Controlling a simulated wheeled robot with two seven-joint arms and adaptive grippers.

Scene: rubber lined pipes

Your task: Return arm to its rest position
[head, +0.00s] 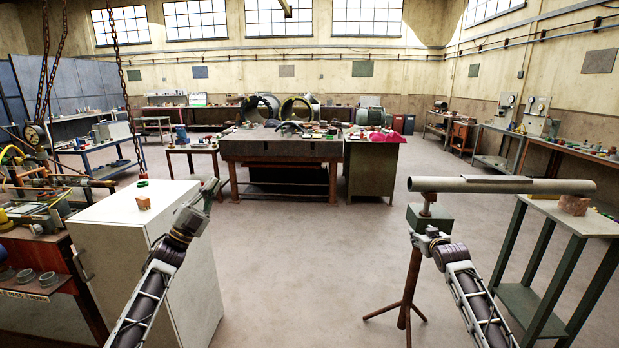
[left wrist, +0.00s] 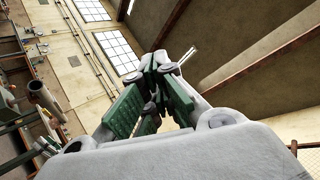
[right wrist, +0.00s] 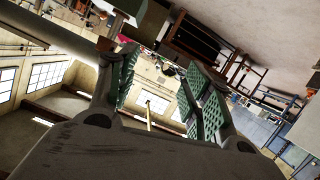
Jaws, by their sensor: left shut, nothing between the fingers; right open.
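My left gripper (head: 207,190) is raised above the white cabinet, pointing up and away. In the left wrist view its green-padded fingers (left wrist: 160,62) meet at the tips with nothing between them. My right arm reaches up from the lower right to beside the tripod stand; its fingers are hard to make out in the head view. In the right wrist view the right gripper's green-padded fingers (right wrist: 158,68) stand wide apart with no object held between them. A grey pipe (head: 470,185) lies level across the tripod stand (head: 412,285) and the side table at right.
The white cabinet (head: 125,213) stands under my left arm, with a small brown block (head: 143,203) and a green ring (head: 142,183) on top. A green side table (head: 545,212) bears another brown block (head: 574,205). The floor between the cabinet and tripod is clear.

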